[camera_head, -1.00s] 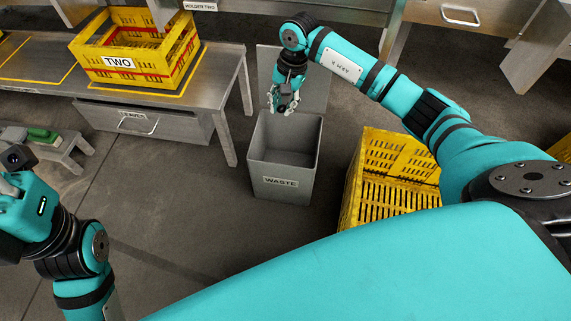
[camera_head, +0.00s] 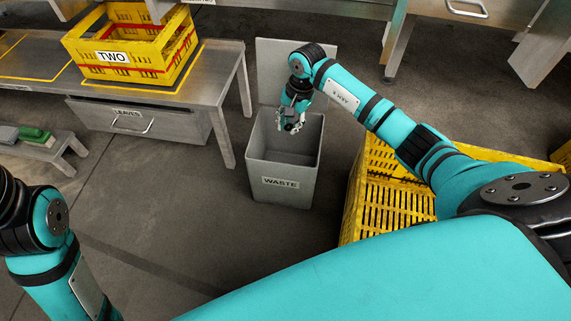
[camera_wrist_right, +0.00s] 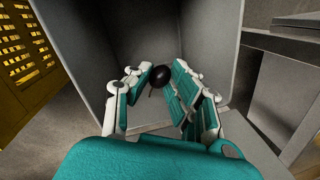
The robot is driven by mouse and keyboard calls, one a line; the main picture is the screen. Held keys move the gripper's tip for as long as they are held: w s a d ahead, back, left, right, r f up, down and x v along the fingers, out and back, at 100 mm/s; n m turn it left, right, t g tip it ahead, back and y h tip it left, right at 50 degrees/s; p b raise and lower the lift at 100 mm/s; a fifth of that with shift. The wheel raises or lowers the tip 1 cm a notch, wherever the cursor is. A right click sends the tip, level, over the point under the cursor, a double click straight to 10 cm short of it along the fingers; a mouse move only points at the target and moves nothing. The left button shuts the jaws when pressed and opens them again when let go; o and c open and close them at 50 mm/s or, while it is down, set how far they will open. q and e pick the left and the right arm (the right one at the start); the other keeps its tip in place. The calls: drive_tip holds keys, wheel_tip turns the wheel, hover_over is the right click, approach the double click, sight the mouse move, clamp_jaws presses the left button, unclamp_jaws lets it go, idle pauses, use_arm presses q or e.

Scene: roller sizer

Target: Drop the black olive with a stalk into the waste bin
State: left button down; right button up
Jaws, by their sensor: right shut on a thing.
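The black olive (camera_wrist_right: 160,76) shows in the right wrist view between my right gripper's fingertips, with a thin stalk at its lower side. My right gripper (camera_head: 291,127) is shut on it and hangs over the open mouth of the grey waste bin (camera_head: 282,184). The bin is labelled WASTE and its lid stands up at the back. Its inner walls (camera_wrist_right: 140,28) surround the fingers in the right wrist view. The olive is too small to make out in the head view. My left arm is at the lower left of the head view, and its gripper is out of frame.
A yellow crate (camera_head: 350,206) stands on the floor right of the bin. A metal table (camera_head: 226,80) at the left carries a yellow crate labelled TWO (camera_head: 74,47). A drawer labelled LEAVES (camera_head: 160,124) is below it. Floor in front of the bin is clear.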

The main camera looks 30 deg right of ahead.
drive_tip(key=o, duration=0.8)
drive_tip(key=shift+r, duration=0.1)
wheel_tip(320, 180, up, 12)
drive_tip(key=s+d, duration=0.1)
drive_tip(key=shift+d, duration=0.4)
drive_tip(key=shift+f, duration=0.2)
